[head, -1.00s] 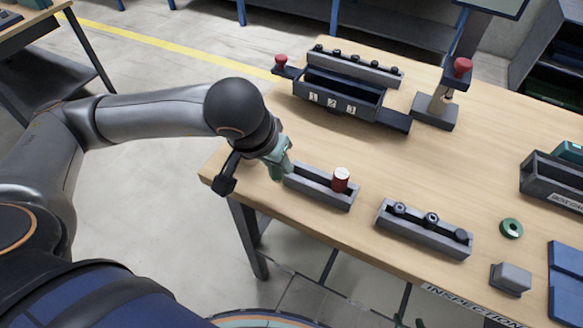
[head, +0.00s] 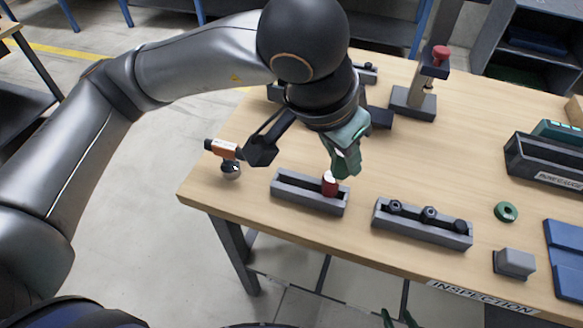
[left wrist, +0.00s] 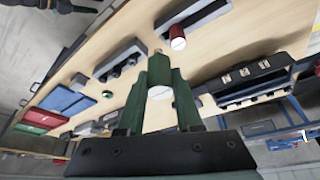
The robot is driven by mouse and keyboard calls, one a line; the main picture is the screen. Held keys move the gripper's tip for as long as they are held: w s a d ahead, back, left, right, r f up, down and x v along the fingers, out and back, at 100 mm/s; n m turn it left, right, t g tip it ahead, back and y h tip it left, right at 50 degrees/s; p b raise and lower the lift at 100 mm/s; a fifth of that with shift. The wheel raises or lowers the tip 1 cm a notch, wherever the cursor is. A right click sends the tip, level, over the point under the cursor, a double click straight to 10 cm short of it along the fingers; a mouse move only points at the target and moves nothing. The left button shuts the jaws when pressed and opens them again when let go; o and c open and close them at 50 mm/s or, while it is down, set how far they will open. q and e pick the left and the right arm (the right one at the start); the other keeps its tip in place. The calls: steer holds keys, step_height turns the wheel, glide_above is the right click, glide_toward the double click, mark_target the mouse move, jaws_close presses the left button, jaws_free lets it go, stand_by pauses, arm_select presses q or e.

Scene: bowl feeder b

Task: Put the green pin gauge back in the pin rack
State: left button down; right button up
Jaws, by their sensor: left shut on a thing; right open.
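My left gripper (head: 346,164) is shut above the right end of a grey rack (head: 288,190), close to the red pin (head: 330,184). In the left wrist view its fingers hold a pin with a white round end (left wrist: 159,92). I take this to be the green pin gauge; its body is mostly hidden by the green fingers. The red pin stands upright in the rack's right end; it also shows in the left wrist view (left wrist: 177,38). The rack's left part looks empty. My right gripper (head: 399,319) is open at the bottom edge, only its fingertips visible.
A second grey rack (head: 415,228) with several black plugs stands to the right. Beyond it are a green ring (head: 506,212), a grey block (head: 514,263) and a blue tray (head: 567,255).

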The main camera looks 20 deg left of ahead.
arm_select(q)
steer(key=w+a+f, duration=0.1)
steer(key=a+f, duration=0.2)
steer(key=w+a+f+p, duration=0.1)
steer(key=w+a+f, duration=0.1)
steer(key=a+f, duration=0.1)
steer(key=w+a+f+p, duration=0.1)
steer(key=a+f, duration=0.2)
steer(key=f, duration=0.1)
steer(key=shift+w+f, duration=0.1)
steer(key=shift+w, duration=0.2)
steer(key=shift+f, duration=0.55)
steer(key=shift+d, duration=0.1)
steer(key=shift+f+b, duration=0.5)
steer(key=shift+b, duration=0.35)
steer(key=c, duration=0.6)
jaws_free()
